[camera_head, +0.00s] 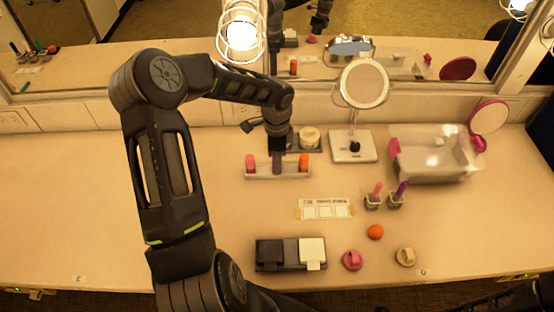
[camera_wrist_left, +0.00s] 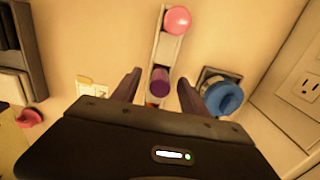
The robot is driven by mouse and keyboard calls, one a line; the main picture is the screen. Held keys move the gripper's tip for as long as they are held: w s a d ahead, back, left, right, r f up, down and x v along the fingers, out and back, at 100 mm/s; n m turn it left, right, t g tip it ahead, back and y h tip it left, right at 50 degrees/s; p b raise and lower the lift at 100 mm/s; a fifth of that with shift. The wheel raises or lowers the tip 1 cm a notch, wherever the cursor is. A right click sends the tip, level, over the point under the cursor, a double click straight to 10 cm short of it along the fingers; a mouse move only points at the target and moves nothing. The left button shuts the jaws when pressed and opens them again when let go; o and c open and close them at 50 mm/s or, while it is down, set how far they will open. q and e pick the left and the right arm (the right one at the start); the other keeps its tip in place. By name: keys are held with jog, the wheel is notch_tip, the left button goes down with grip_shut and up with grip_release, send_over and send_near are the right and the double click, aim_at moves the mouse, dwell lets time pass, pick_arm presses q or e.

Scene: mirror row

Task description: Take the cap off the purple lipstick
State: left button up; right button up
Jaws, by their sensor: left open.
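The purple lipstick (camera_head: 277,164) stands upright in a pale rack (camera_head: 264,174), between a pink lipstick (camera_head: 250,162) and an orange one (camera_head: 303,162). My left gripper (camera_head: 278,151) points down directly over the purple lipstick and hides its upper part in the head view. In the left wrist view the open left gripper (camera_wrist_left: 160,77) has a finger on each side of the purple lipstick (camera_wrist_left: 159,83), with gaps showing. The pink lipstick's round top (camera_wrist_left: 178,20) is beyond the fingers. The orange one is mostly hidden by the gripper body. My right gripper is not in view.
A small jar (camera_head: 309,135) stands close behind the rack. A mirror stand (camera_head: 353,146) and a clear box (camera_head: 435,160) are to the right. Two small holders (camera_head: 372,202) (camera_head: 396,201), a label card (camera_head: 325,208) and a black-and-white tray (camera_head: 270,254) are nearer. The left table is clear.

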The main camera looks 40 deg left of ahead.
pick_arm(q)
jog(key=shift+c, duration=0.3)
grip_shut()
dwell(0.5)
